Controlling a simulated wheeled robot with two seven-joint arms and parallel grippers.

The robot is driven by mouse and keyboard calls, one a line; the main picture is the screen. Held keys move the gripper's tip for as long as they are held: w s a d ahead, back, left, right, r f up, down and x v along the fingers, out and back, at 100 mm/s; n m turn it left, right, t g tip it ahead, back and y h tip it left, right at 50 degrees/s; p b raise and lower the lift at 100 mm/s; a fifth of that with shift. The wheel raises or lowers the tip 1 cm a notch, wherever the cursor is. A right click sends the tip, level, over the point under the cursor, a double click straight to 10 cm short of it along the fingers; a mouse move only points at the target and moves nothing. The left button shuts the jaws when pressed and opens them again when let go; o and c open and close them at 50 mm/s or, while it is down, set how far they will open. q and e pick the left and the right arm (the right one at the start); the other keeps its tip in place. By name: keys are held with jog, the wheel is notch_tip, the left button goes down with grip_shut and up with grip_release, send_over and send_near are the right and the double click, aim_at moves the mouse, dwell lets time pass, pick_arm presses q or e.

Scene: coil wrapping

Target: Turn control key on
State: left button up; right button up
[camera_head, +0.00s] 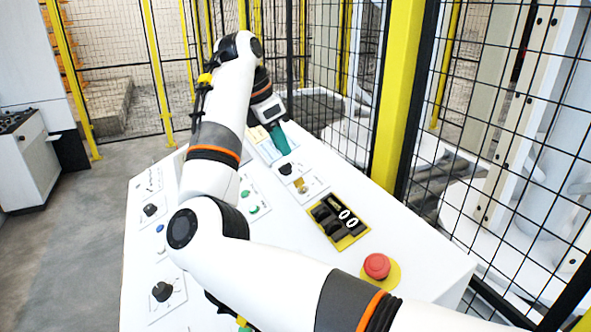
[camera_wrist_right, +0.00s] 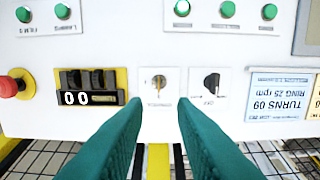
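The control key (camera_head: 301,186) is a small brass key switch on a white plate on the sloped control panel (camera_head: 135,265). In the right wrist view the key (camera_wrist_right: 158,82) stands upright in its plate, just beyond and between the fingertips. My right gripper (camera_wrist_right: 160,103) has two green fingers, open with a clear gap and nothing between them. In the head view the right gripper (camera_head: 281,145) is partly hidden by its own arm, near the far end of the panel. I cannot tell its exact distance from the key. My left gripper is not in view.
A black knob marked OFF (camera_wrist_right: 211,84) sits beside the key. A counter reading 00 (camera_head: 346,216) and a red emergency button (camera_head: 377,266) are nearer on the panel. Green buttons (camera_wrist_right: 227,9) line another row. A mesh fence with yellow posts (camera_head: 399,95) runs along the right.

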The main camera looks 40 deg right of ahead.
jog(key=p, duration=0.3)
send_near(303, 188)
jog(key=x, duration=0.5)
jog(key=shift+w+d, duration=0.1)
jog(key=shift+f, duration=0.4)
jog(key=shift+d, duration=0.1)
grip_shut()
